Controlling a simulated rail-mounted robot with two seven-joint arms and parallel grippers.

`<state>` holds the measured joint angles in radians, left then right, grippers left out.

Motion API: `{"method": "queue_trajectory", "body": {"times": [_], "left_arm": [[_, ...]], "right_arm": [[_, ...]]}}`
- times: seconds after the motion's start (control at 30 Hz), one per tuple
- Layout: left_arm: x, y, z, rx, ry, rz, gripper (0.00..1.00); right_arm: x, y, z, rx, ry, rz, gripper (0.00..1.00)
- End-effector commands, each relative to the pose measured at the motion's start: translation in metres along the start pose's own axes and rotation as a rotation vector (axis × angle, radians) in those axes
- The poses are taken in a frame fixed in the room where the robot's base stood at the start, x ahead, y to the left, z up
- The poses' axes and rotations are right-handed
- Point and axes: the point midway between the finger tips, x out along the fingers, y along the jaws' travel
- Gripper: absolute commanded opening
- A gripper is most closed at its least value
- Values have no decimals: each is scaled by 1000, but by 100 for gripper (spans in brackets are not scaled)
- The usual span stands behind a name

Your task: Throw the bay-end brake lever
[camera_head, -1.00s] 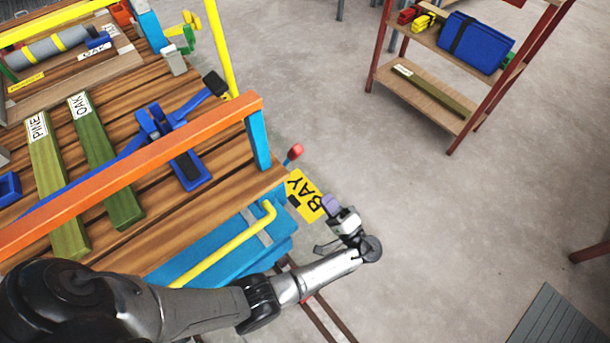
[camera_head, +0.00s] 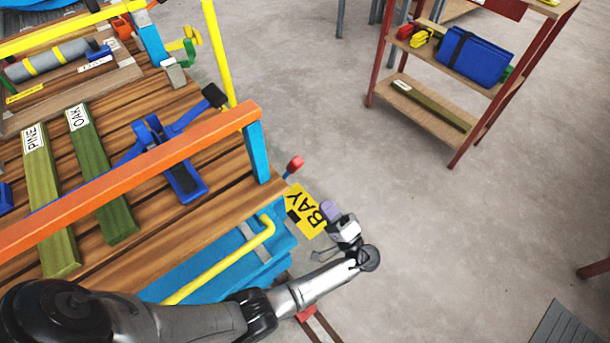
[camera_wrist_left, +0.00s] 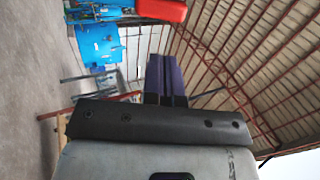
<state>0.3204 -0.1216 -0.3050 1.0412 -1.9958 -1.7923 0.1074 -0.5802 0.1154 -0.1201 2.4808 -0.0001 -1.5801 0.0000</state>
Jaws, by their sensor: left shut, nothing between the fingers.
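The brake lever with a red grip (camera_head: 295,163) stands up at the bay end of the trolley, just beyond its blue corner post, beside the yellow BAY sign (camera_head: 305,211). My left gripper (camera_head: 330,209) is to the right of and nearer than the lever, with its purple fingers shut and empty, apart from the lever in the picture. In the left wrist view the shut fingers (camera_wrist_left: 165,78) point up the picture, and a red grip (camera_wrist_left: 162,10), seemingly the lever's, shows above them at the top edge. My right gripper is out of view.
The trolley's wooden deck (camera_head: 150,225) carries the PINE (camera_head: 50,210) and OAK (camera_head: 100,180) boards and a blue clamp (camera_head: 180,170). An orange rail (camera_head: 130,180) and yellow handle bar (camera_head: 220,260) edge it. A red-framed shelf (camera_head: 430,105) stands behind right. The floor between is clear.

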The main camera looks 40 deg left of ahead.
Motion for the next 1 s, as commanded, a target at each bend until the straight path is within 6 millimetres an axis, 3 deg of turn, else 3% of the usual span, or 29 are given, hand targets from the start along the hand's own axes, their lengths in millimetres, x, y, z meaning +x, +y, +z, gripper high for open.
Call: {"method": "queue_trajectory", "body": {"times": [0.2,0.5,0.7,1.0], "left_arm": [[43,1,1,-1,-1,-2,0],[87,2,1,0,0,-1,0],[101,1,0,1,1,-1,0],[106,0,0,2,1,1,0]], "right_arm": [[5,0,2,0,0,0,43],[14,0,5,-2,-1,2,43],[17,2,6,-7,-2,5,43],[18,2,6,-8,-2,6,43]]}}
